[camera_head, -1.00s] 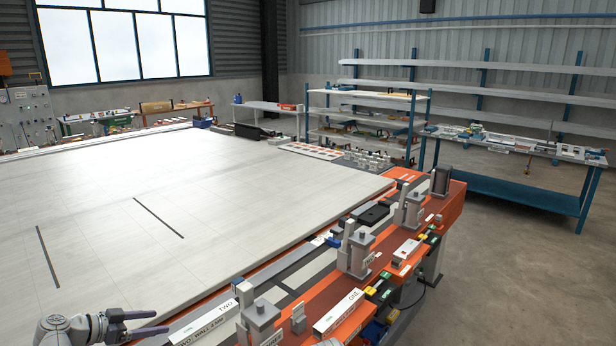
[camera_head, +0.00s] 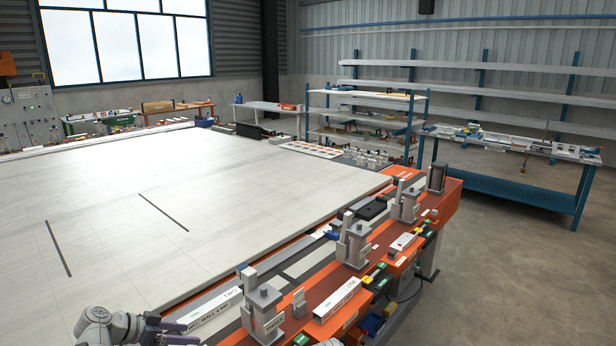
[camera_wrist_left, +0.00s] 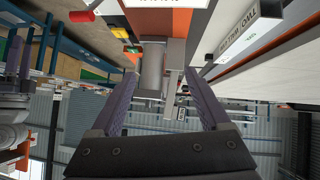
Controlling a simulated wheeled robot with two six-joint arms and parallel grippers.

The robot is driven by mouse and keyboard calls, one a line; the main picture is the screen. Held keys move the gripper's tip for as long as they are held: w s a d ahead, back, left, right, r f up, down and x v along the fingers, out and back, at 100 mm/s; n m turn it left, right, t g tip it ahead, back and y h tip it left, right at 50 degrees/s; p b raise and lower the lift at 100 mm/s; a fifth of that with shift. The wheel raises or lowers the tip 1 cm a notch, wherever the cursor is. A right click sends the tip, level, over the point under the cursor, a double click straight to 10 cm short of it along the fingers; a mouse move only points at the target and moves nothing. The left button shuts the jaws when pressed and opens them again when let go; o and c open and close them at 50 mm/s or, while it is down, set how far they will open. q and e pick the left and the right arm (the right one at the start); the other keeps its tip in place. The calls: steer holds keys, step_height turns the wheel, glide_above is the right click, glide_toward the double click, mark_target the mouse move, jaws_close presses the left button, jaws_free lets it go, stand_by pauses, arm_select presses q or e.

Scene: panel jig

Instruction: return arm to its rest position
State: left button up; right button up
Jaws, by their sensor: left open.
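My left gripper (camera_head: 196,332) is at the bottom left of the head view, low in front of the jig's near edge. Its two dark purple fingers are apart with nothing between them. In the left wrist view the open fingers (camera_wrist_left: 160,82) frame a grey clamp post (camera_wrist_left: 152,70) beyond them. I cannot tell how far off that post is.
The large pale panel (camera_head: 110,210) fills the left. Along its near side runs an orange jig rail (camera_head: 385,272) with grey upright clamps (camera_head: 354,245) and a labelled white block (camera_head: 337,300). A blue bench (camera_head: 510,190) stands back right; grey floor (camera_head: 500,280) is clear.

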arm_select(q)
steer(key=s+d+f+n+g+y, duration=0.1)
steer(key=s+d+f+g, duration=0.2)
steer(key=d, duration=0.5)
steer(key=s+d+f+g+y, duration=0.1)
steer(key=s+d+f+g, duration=0.15)
steer(key=d, duration=0.45)
steer(key=s+d+f+n+g+y, duration=0.1)
steer(key=s+d+f+n+y, duration=0.2)
steer(key=s+d+y, duration=0.4)
steer(key=s+d, duration=0.4)
steer(key=shift+s, duration=0.35)
steer(key=shift+c, duration=0.4)
